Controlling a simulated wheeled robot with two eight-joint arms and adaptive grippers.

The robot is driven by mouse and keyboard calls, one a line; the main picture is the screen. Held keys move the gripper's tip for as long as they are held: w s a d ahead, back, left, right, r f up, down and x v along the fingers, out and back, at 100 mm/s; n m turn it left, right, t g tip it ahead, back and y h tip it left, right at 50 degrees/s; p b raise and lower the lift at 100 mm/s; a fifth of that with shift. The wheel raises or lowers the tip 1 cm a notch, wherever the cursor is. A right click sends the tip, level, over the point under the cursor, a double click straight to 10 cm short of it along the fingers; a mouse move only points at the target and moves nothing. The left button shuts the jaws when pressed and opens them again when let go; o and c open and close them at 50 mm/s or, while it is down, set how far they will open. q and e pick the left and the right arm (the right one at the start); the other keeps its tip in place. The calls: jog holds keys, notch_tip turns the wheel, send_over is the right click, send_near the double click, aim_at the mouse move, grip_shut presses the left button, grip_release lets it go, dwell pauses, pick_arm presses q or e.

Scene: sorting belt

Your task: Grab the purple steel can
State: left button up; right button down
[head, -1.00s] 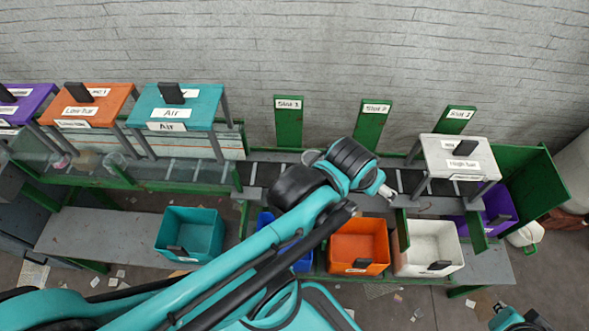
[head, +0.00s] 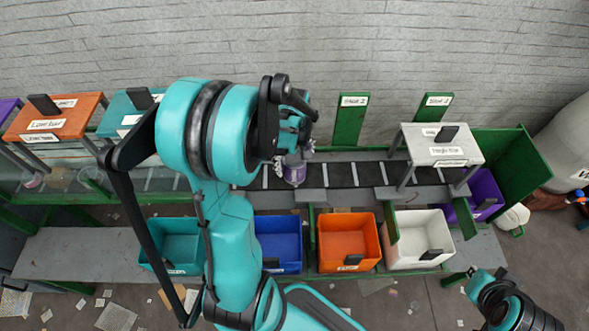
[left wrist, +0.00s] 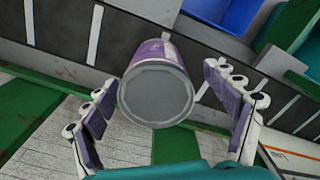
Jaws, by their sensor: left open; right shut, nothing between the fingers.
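The purple steel can (head: 294,174) stands on the dark belt (head: 340,175) in the head view, partly covered by my left gripper (head: 296,156). In the left wrist view the can (left wrist: 158,90) shows its round grey end and a purple side. My left gripper (left wrist: 165,103) is open, with a purple-padded finger on each side of the can and a small visible gap at each side. Part of my right arm shows at the lower right of the head view; its gripper is not visible.
Below the belt stand a teal bin (head: 171,240), a blue bin (head: 280,240), an orange bin (head: 348,240) and a white bin (head: 418,238). A white labelled stand (head: 440,146) straddles the belt at right. Green slot signs (head: 350,118) rise behind it.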

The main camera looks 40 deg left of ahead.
pick_arm(q)
jog(key=f+b, duration=0.1)
jog(key=f, duration=0.2)
jog(key=f+b, duration=0.1)
jog(key=f, duration=0.1)
jog(key=shift+w+a+f+b, duration=0.1)
jog(key=shift+w+f+b, duration=0.1)
jog(key=shift+w+b, duration=0.15)
jog(key=shift+s+r, duration=0.1)
jog(key=c, duration=1.1)
